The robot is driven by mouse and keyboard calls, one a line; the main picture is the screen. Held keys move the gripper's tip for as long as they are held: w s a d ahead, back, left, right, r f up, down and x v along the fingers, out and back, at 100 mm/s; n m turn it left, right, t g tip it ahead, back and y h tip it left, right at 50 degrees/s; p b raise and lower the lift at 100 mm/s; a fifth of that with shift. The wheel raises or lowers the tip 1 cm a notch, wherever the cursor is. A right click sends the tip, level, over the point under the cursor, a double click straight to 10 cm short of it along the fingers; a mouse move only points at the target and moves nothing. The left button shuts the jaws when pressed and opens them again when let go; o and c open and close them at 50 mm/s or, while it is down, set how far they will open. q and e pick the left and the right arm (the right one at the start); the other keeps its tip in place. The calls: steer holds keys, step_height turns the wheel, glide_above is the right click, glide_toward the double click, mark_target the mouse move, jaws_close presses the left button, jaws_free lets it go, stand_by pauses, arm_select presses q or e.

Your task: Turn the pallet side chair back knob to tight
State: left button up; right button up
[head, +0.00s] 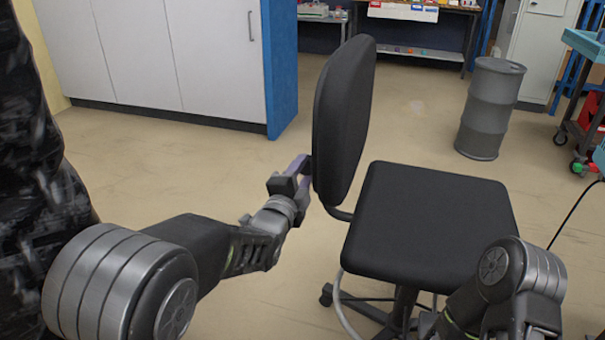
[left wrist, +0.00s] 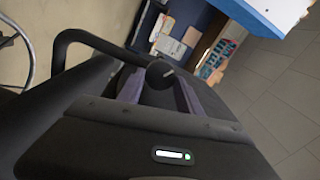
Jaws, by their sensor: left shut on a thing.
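A black office chair shows its seat (head: 432,222) and upright backrest (head: 343,115) in the head view. My left gripper (head: 297,172) is at the rear of the backrest, near its lower part. In the left wrist view, the round black chair back knob (left wrist: 159,74) sits by a curved black bar (left wrist: 85,38). The purple fingers of my left gripper (left wrist: 158,92) stand on either side of the knob, shut on it. The knob is hidden in the head view. Its tightness cannot be told. My right arm is at the lower right, its gripper not in view.
A dark, shiny, wrapped-looking mass (head: 35,150) fills the left edge. White cabinets (head: 160,50) with a blue end panel (head: 281,65) stand behind. A grey drum (head: 489,110) and a wheeled cart (head: 590,120) are at the right. The floor left of the chair is clear.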

arm_select(q)
steer(key=m, duration=0.5)
steer(key=shift+f+m, duration=0.1)
steer(key=shift+m, duration=0.2)
steer(key=m, duration=0.5)
steer(key=shift+m, duration=0.4)
steer(key=shift+a, duration=0.1)
steer(key=o, duration=1.1)
steer(key=p+v, duration=0.1)
steer(key=v, duration=0.6)
steer(key=shift+s+a+p, duration=0.1)
steer(key=shift+s+p, duration=0.25)
